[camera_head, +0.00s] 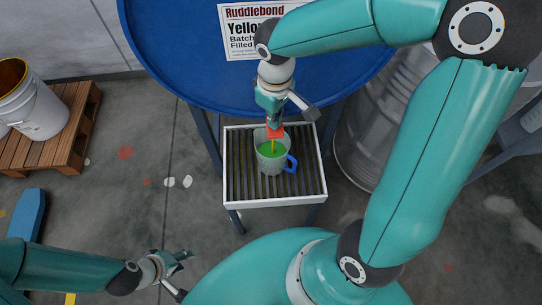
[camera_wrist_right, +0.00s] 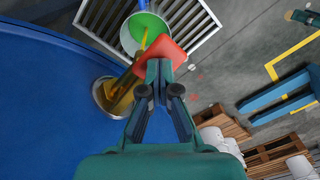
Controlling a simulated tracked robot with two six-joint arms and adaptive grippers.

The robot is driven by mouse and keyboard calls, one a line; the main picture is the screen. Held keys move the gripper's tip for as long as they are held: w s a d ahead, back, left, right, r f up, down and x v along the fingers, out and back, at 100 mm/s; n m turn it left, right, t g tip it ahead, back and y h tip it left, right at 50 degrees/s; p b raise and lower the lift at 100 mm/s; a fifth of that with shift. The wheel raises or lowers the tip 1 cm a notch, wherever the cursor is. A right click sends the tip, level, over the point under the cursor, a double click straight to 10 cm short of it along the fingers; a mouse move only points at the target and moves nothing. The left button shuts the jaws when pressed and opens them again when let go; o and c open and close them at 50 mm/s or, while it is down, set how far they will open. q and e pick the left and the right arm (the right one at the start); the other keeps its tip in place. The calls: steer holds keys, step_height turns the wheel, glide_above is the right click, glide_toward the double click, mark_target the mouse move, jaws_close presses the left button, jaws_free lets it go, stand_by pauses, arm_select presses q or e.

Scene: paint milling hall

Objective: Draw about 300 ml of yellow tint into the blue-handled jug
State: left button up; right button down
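The jug (camera_head: 272,160) with a blue handle (camera_head: 291,163) stands upright on a slatted stand (camera_head: 236,190) under the tap. A yellow stream (camera_head: 272,146) runs from the tap into it; the liquid inside looks green. The jug also shows in the right wrist view (camera_wrist_right: 126,38). The brass tap (camera_wrist_right: 120,97) sticks out of the blue drum (camera_head: 180,60) and has a red lever (camera_wrist_right: 172,53). My right gripper (camera_wrist_right: 160,80) is at this lever, its fingers closed together on it. My left gripper (camera_head: 180,272) is open and empty at the lower left, away from the jug.
The drum's label (camera_head: 250,30) reads Ruddlebond, Yellow. A grey metal drum (camera_head: 370,125) stands right of the stand. At the left, a white bucket (camera_head: 30,105) stands on a wooden pallet (camera_head: 75,125). The floor between pallet and stand is clear.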

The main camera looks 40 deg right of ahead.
step_height(320, 180, up, 7)
steer(key=p, duration=0.5)
steer(key=shift+r+p, duration=0.1)
steer(key=shift+p, duration=0.3)
arm_select(q)
step_height(320, 180, up, 6)
steer(key=shift+f, duration=0.2)
